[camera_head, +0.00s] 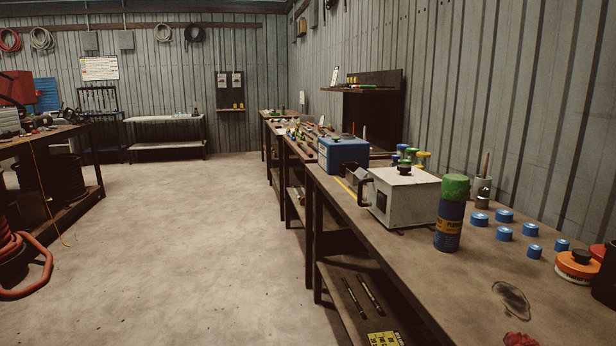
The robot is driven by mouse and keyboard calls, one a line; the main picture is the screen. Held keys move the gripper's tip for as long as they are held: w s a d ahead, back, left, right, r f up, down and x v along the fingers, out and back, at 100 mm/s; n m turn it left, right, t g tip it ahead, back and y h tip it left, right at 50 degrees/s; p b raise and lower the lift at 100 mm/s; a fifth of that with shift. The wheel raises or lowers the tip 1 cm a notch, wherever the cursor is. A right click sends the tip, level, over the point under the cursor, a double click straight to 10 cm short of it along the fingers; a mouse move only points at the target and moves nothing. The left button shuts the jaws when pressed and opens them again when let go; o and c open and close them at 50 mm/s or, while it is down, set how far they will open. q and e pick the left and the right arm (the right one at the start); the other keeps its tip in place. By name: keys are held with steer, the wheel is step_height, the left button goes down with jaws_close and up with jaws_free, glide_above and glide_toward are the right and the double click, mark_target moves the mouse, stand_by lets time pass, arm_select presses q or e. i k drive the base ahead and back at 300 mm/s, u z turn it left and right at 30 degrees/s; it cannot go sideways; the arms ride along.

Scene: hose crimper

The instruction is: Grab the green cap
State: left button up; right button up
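A white metal box (403,196) stands just left of the bottle, with a blue box (343,154) behind it. Several small blue caps (503,233) lie right of the bottle. An orange round container (578,266) is at the far right. The floor (190,240) left of the bench is clear.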

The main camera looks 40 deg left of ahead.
mark_target(454, 187)
steer(key=u, duration=1.25)
steer(key=i, duration=0.5)
